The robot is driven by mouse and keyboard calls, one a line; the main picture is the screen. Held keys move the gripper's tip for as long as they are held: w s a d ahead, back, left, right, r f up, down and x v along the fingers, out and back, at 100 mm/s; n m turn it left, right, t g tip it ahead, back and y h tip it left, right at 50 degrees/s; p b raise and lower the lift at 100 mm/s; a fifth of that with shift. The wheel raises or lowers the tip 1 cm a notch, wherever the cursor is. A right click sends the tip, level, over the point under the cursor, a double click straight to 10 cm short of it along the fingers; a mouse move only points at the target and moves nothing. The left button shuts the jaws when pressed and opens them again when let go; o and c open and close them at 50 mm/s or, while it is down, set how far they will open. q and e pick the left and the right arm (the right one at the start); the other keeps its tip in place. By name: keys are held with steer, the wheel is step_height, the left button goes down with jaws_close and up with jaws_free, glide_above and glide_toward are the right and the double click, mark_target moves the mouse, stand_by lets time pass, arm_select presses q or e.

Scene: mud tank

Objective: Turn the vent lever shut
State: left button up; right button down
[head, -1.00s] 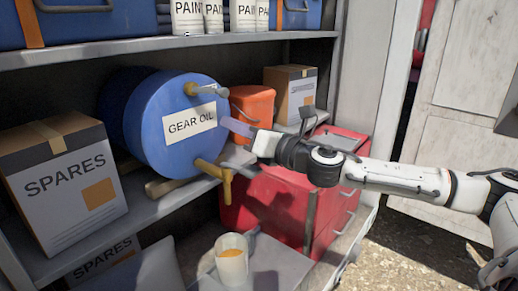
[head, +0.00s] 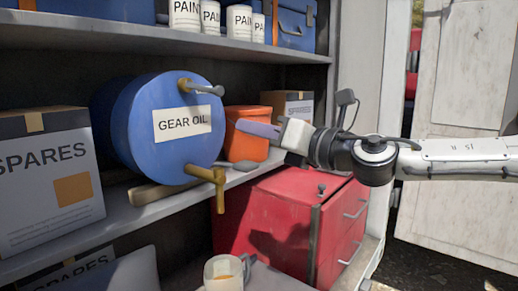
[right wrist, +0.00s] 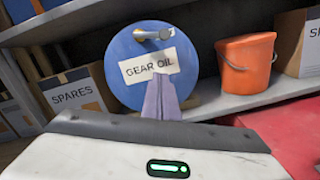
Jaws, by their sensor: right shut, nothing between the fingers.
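The blue gear oil drum (head: 140,125) lies on its side on the shelf, its labelled round end facing out. The vent lever (head: 205,88) is a grey bar on a brass fitting near the top of that end. It points right, roughly level, in the head view. The lever also shows in the right wrist view (right wrist: 158,34), above the label. A brass tap (head: 212,178) sits low on the drum end. My right gripper (head: 240,126) is shut and empty, right of the drum and lower than the lever, apart from it. My left gripper is not in view.
An orange bucket (head: 250,145) stands close behind my right gripper. A spares box (head: 45,190) is left of the drum. Paint cans (head: 238,20) stand on the upper shelf (head: 130,38). A red drawer cabinet (head: 265,215) and a mug (head: 222,270) are below.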

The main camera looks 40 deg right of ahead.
arm_select(q)
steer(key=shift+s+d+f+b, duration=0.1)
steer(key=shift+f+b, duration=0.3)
steer(key=shift+b, duration=0.05)
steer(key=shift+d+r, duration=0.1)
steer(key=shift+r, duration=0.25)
arm_select(e)
steer(key=shift+s+d+f, duration=0.1)
steer(key=shift+s+d, duration=0.05)
steer(key=shift+s, duration=0.8)
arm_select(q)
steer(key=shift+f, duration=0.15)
